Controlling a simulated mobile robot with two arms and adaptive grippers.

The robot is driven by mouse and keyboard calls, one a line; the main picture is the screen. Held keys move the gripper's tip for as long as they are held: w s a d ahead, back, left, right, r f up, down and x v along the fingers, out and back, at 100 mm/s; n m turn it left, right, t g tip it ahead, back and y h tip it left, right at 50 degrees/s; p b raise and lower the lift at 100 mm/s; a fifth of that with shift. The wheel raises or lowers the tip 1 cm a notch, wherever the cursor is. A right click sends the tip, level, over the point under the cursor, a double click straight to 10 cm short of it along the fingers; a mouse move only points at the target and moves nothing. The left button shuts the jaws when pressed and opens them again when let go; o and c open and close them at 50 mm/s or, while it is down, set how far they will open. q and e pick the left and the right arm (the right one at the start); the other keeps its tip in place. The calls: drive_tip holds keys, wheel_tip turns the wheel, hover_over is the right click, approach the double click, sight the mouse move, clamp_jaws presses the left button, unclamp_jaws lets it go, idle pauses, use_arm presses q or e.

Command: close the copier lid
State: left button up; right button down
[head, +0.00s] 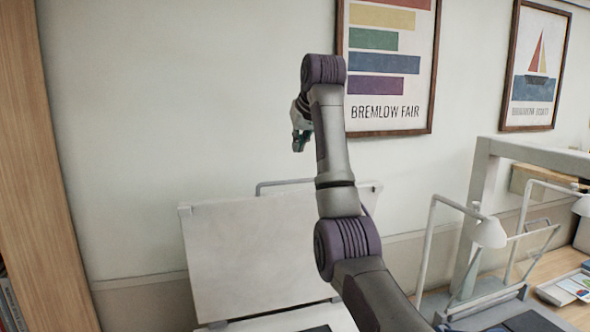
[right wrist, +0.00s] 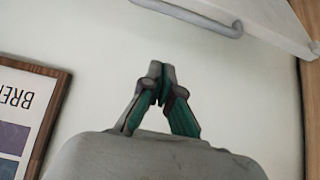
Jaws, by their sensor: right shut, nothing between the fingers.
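The copier lid (head: 255,258) is a pale grey panel standing raised, tilted up in front of the wall in the head view. A grey bar handle (head: 285,183) runs along its top edge; it also shows at the top of the right wrist view (right wrist: 195,16), beside the lid's edge (right wrist: 262,22). Part of the copier body (head: 338,316) shows below the lid. My right gripper (head: 299,148) is above the lid's top edge, apart from it. Its fingertips (right wrist: 160,72) are together and empty. My left gripper is out of view.
Framed posters (head: 388,62) (head: 537,68) hang on the wall behind. A wooden upright (head: 38,170) stands at the left. White desk lamps (head: 488,232) and a desk (head: 570,312) are at the right. My right arm hides part of the lid's right side.

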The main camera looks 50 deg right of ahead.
sight(297, 191)
drive_tip(key=p+x, duration=0.1)
drive_tip(key=x, duration=0.1)
drive_tip(key=shift+w+d+f, duration=0.1)
drive_tip(key=shift+f, duration=0.2)
drive_tip(key=f+p, duration=0.2)
drive_tip(key=f, duration=0.1)
drive_tip(key=w+f+p, duration=0.1)
drive_tip(key=f, duration=0.1)
drive_tip(key=shift+d+f, duration=0.1)
drive_tip(key=shift+d, duration=0.15)
drive_tip(key=shift+s+a, duration=0.2)
drive_tip(key=shift+s, duration=0.2)
drive_tip(key=shift+s+f, duration=0.1)
drive_tip(key=shift+f, duration=0.15)
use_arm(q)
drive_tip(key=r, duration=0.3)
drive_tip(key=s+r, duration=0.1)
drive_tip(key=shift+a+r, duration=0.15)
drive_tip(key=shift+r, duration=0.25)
